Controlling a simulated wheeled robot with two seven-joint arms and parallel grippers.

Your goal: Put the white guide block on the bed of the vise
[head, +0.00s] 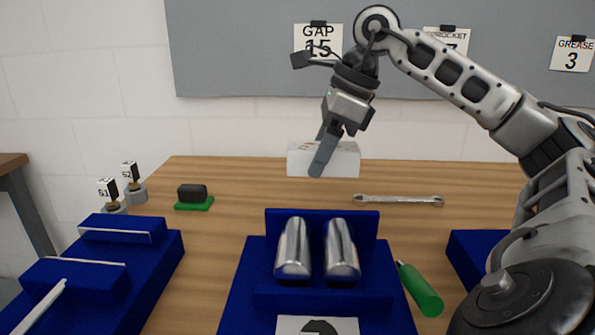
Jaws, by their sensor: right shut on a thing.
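My right gripper (321,155) is high over the back of the table, pointing down and tilted, shut on the white guide block (345,162). One dark finger crosses in front of the block; the other is mostly hidden. Whether the block is clear of the table is hard to tell. A blue body with two raised jaws edged in pale metal, which looks like the vise (152,270), is at the left front, cut off by the frame. A gap shows between its jaws, with no block in it. My left gripper is out of view.
A blue stand (265,275) with two metal pieces is at front centre. A green-handled tool (421,290) lies right of it; a wrench (400,200) lies behind. A black-and-green item (193,197) and two small labelled posts stand behind the vise. Table between is bare.

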